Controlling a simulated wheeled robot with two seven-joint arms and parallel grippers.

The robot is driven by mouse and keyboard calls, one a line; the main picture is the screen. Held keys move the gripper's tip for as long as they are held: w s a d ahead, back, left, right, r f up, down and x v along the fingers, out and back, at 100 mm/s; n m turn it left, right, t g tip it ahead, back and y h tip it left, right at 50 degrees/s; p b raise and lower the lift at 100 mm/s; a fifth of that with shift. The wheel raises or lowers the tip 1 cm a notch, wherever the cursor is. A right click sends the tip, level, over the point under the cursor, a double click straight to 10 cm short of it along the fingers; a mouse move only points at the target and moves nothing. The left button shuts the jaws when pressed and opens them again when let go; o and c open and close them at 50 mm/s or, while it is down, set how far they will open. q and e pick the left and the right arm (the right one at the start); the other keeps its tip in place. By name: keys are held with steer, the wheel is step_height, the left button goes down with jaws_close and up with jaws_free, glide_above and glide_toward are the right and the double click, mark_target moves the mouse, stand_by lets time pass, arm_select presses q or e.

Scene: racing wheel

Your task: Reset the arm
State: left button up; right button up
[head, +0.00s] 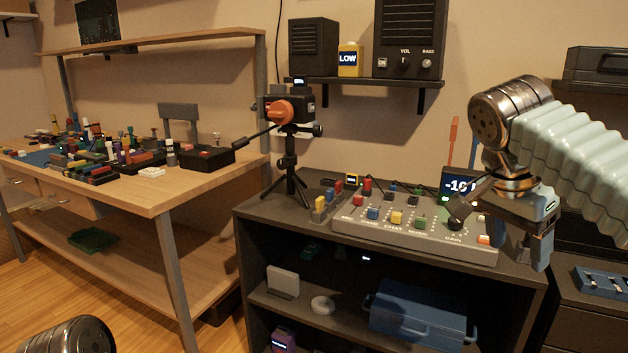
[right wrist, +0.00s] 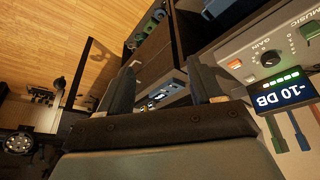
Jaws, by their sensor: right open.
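My right arm comes in from the right in the head view, with its gripper (head: 503,232) over the right end of the mixer panel (head: 415,243). The gripper is open, with nothing seen between its fingers. In the right wrist view its two fingers (right wrist: 163,72) stand apart, beside the panel. The dark GAIN knob (right wrist: 270,58) is to the right of the fingers there, clear of them. A display (right wrist: 284,94) beside the knob reads -10 DB; in the head view the display (head: 458,185) is partly hidden by my arm. My left gripper is out of view.
The panel sits on a dark cabinet (head: 262,213) with a blue toolbox (head: 418,316) on its lower shelf. A camera on a tripod (head: 290,160) stands at the panel's left. A wooden bench (head: 150,200) with many small items is farther left. Speakers (head: 410,40) stand on the wall shelf above.

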steer(key=w+a+f+n+y, duration=0.25)
steer(key=w+a+f, duration=0.2)
steer(key=f, duration=0.75)
steer(key=w+a+f+n+y, duration=0.1)
steer(key=w+a+f+n, duration=0.3)
steer(key=f, duration=0.8)
steer(key=w+a+f+n+y, duration=0.2)
steer(key=a+f+n, duration=0.3)
steer(key=f, duration=0.6)
steer(key=s+a+f+y, duration=0.1)
steer(key=s+a+f, duration=0.2)
steer(key=f, duration=0.3)
steer(key=s+a+f+g+y, duration=0.1)
steer(key=s+a+f, duration=0.2)
steer(key=f, duration=0.3)
steer(key=s+a+f+y, duration=0.1)
steer(key=s+a+f, duration=0.2)
steer(key=f, duration=0.3)
steer(key=s+f+n, duration=0.1)
steer(key=s+f, duration=0.6)
steer(key=s, duration=0.4)
steer(key=shift+a+f+t, duration=0.25)
steer(key=shift+a+t, duration=0.05)
steer(key=shift+a, duration=0.1)
